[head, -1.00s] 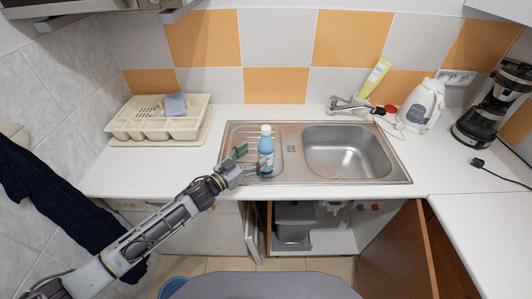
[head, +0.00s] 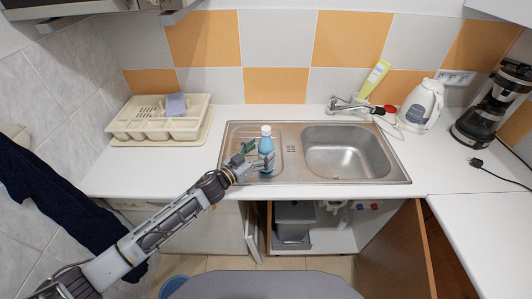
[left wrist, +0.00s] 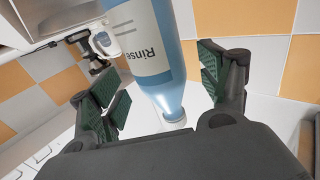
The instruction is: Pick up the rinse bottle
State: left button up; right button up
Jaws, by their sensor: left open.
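The rinse bottle (head: 266,145) is light blue with a white cap and stands upright on the ridged drainer, left of the sink bowl. My left gripper (head: 257,156) is at the bottle, its fingers apart on either side of the lower half. In the left wrist view the bottle (left wrist: 155,50) lies between the two green-padded fingers, with its "Rinse" label and cap showing. A gap shows beside each finger pad there, and the grip is not closed. The near finger hides part of the bottle's lower body in the head view. My right gripper is not in view.
The steel sink (head: 345,152) is to the right, with its tap (head: 350,104) behind. A cream dish rack (head: 155,118) stands at the left. A white kettle (head: 421,105) and a black coffee maker (head: 495,105) are at the right.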

aim_at(266, 128)
pick_arm(q)
jog(key=shift+x, duration=1.4)
jog(key=shift+r, duration=0.1)
jog(key=c, duration=1.5)
jog(key=shift+o, duration=0.2)
jog(key=shift+r+p, duration=0.5)
jog(key=shift+r, duration=4.5)
